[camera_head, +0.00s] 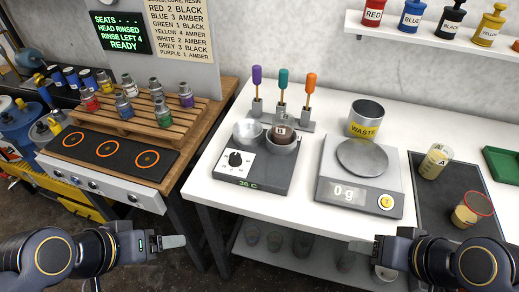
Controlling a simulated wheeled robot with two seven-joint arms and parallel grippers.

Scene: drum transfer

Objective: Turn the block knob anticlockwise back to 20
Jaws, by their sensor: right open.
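The block knob (236,159) is a small black dial on a white face with marks around it, at the front left of the grey heating block (265,180). The block's green display reads 36 C. The knob's exact setting is too small to read. My right gripper (360,246) is open and empty at the bench's front edge, right of the block.
A scale (331,189) reading 0 g stands right of the block. A waste cup (366,119) and a rack with three coloured-handled tools (304,125) are behind. A dark mat with jars (444,205) lies right. A wooden pallet with bottles (146,121) is left.

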